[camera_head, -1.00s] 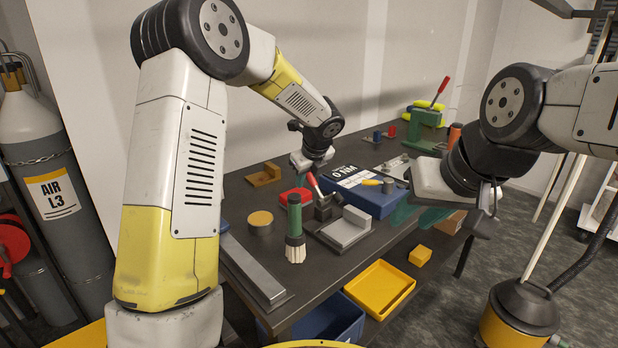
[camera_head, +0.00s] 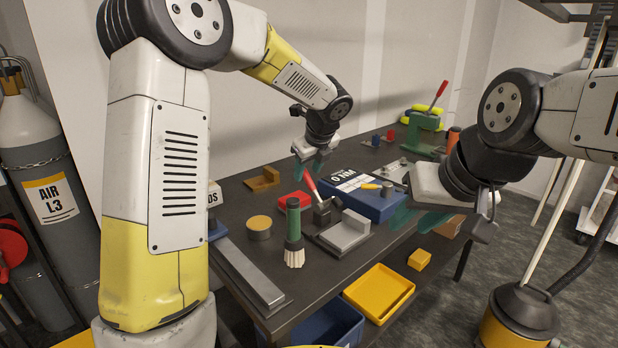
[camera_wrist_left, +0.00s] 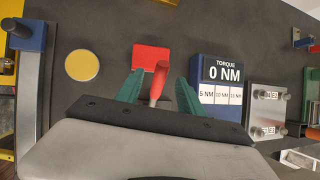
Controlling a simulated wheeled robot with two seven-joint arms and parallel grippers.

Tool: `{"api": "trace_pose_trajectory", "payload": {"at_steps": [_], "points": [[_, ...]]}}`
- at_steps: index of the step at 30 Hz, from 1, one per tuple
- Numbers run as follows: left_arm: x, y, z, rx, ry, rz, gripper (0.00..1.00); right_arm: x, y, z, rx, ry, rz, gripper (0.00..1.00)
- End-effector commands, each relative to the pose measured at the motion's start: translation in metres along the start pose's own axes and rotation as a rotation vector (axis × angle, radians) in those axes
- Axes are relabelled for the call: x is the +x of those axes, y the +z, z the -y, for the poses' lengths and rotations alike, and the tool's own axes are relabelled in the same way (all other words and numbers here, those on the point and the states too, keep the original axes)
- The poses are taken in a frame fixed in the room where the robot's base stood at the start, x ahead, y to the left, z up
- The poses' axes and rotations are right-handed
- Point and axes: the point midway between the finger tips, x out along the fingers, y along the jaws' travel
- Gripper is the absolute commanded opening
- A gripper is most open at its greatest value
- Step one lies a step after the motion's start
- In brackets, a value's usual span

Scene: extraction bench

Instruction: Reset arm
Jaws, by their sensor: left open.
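My left gripper (camera_head: 312,163) is open and empty above the bench, its teal fingers spread. A toggle clamp with a red handle (camera_head: 311,185) stands below it on the bench. The handle leans up toward the left. In the left wrist view the red handle (camera_wrist_left: 160,76) shows between the fingertips of my left gripper (camera_wrist_left: 158,88), apart from both. My right gripper (camera_head: 418,218) hangs over the front right of the bench. Its teal fingers are apart, with nothing seen between them.
A blue torque box (camera_head: 378,207) reading 0 NM stands right of the clamp. A green-handled brush (camera_head: 293,222), a metal block (camera_head: 346,232) and a red block (camera_head: 290,201) are close by. A yellow tray (camera_head: 380,292) sits below the bench's front edge. A green press (camera_head: 422,125) stands behind.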

Motion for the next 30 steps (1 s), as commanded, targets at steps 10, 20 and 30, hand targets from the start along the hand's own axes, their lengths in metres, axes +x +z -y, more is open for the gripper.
{"api": "trace_pose_trajectory", "payload": {"at_steps": [10,20,30], "points": [[-0.009,0.000,0.000,0.000,0.000,0.000,0.45,0.000,0.000,0.000,0.000,0.000,0.000,0.36],[-0.042,0.004,-0.039,-0.271,0.000,-0.022,0.45,0.000,0.000,0.000,0.000,0.000,0.000,0.36],[-0.118,-0.020,-0.151,-1.148,0.006,-0.135,0.45,0.000,0.000,0.000,0.000,0.000,0.000,0.36]]}}
